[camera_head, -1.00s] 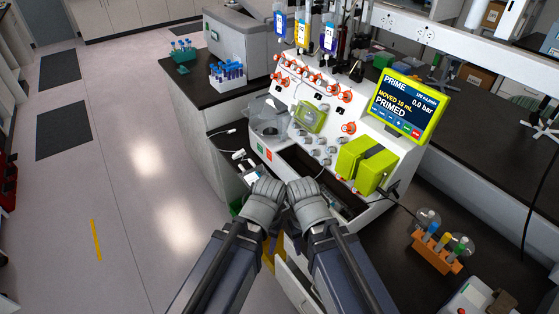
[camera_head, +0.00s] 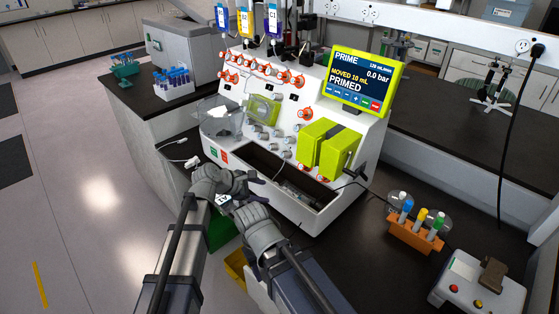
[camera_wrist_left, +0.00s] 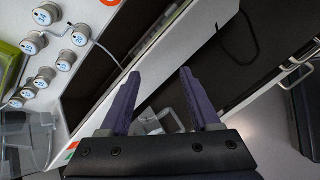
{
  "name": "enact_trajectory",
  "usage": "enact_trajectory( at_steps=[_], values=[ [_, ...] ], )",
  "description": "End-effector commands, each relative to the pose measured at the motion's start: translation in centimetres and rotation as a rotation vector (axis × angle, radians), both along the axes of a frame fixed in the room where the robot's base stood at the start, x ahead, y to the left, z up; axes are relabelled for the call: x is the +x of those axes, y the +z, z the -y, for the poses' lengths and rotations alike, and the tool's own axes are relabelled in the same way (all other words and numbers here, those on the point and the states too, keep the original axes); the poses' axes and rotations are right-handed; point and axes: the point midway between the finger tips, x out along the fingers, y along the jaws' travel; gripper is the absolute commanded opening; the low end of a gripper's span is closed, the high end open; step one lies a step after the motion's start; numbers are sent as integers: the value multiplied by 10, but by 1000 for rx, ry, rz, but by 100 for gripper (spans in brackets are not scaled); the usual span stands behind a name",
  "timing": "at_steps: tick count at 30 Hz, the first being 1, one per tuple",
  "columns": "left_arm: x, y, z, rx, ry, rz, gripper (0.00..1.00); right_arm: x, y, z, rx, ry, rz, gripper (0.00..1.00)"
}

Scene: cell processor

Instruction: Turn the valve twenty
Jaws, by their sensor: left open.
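The cell processor (camera_head: 312,108) stands on the bench, with several round grey valve knobs (camera_head: 275,137) on its sloped front. In the left wrist view several grey valve knobs (camera_wrist_left: 66,58) with small blue labels show at the upper left. My left gripper (camera_head: 254,176) is in front of the machine's lower edge, below and apart from the knobs. Its purple fingers (camera_wrist_left: 157,82) are spread and empty. My right gripper (camera_head: 240,198) is beside and below the left one; its fingers are not clear.
An open tray (camera_head: 262,160) lies below the knobs. Green blocks (camera_head: 325,148) and a screen reading PRIMED (camera_head: 360,84) are to the right. An orange tube rack (camera_head: 415,235) and a button box (camera_head: 478,284) stand on the dark bench (camera_head: 350,265).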

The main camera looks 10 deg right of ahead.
Motion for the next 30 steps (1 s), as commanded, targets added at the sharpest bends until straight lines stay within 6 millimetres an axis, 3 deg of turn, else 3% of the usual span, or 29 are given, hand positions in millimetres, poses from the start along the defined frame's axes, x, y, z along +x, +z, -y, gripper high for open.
enact_trajectory(
  at_steps=[1,3,9,15,22,30],
  values=[
    [26,5,10,-108,104,-59,63,0,-6,0,0,0,0,50],
    [48,17,19,-253,236,-148,63,0,-9,0,0,0,0,50],
    [90,42,29,-545,470,-347,63,0,-14,0,0,0,0,50],
    [102,51,31,-645,542,-422,63,0,-15,0,0,0,0,50],
    [104,49,35,-647,544,-425,63,0,-18,0,0,0,0,50],
    [121,35,58,-644,541,-424,63,0,-31,0,0,0,0,50]
  ],
)
